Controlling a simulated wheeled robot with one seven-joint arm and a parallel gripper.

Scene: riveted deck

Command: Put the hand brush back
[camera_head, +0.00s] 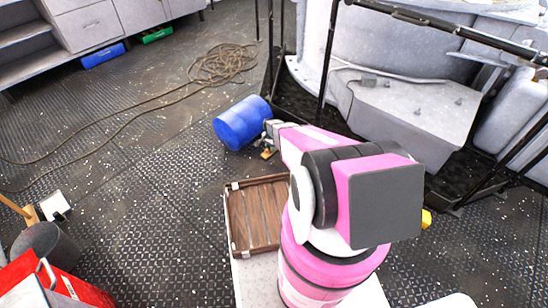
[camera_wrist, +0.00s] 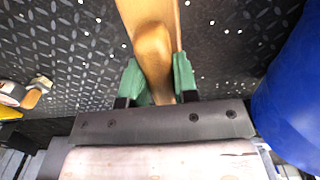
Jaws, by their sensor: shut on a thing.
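My gripper (camera_head: 267,138) is at the end of my outstretched arm, beside a blue barrel. In the wrist view my gripper (camera_wrist: 158,82) has its green fingertips shut on a smooth tan wooden handle, which I take to be the hand brush (camera_wrist: 152,45). The handle runs up out of the top of the picture, so the bristles are not seen. In the head view only a small tan bit of the brush (camera_head: 267,154) shows below the fingers. The dark riveted deck lies beyond it.
The blue barrel (camera_head: 241,123) is close to my gripper and also fills the right of the wrist view (camera_wrist: 295,85). A slatted wooden tray (camera_head: 257,212) lies nearer. A grey bucket (camera_head: 45,245) and red box (camera_head: 55,284) stand lower left. Rope (camera_head: 222,64) lies behind.

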